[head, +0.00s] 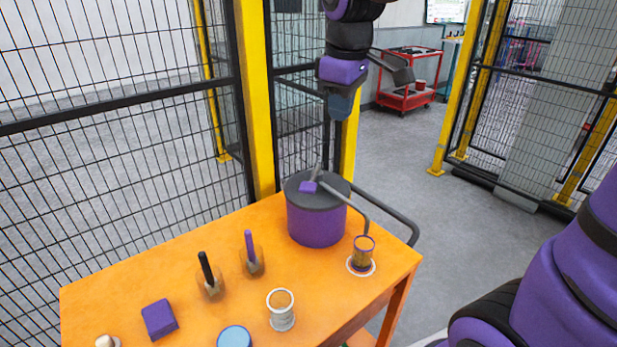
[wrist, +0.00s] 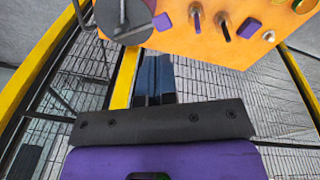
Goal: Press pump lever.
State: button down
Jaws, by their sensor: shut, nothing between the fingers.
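The pump is a purple cylinder (head: 316,225) with a dark grey lid, standing upright at the far right corner of the orange table. A small purple pad (head: 309,187), which looks like the end of the pump lever, shows above the lid. It also appears as a purple block in the wrist view (wrist: 162,21), beside the grey lid (wrist: 105,18). My gripper (head: 337,115) points down above and slightly behind the pump, clear of it. In the wrist view my fingers (wrist: 153,80) are together and empty, apart from the pad.
A grey spout (head: 345,194) runs from the pump toward a clear cup (head: 362,255). Yellow-posted mesh fencing (head: 255,100) stands behind.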

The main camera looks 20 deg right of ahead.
aim_at(308, 186)
jog(key=w+a+f+n+g, duration=0.1)
jog(key=w+a+f+n, duration=0.2)
jog(key=w+f, duration=0.2)
jog(key=shift+w+a+g, duration=0.15)
jog(key=shift+w+g, duration=0.15)
jog(key=shift+w, duration=0.95)
notch_tip(308, 186, down, 14)
jog(key=shift+r, duration=0.1)
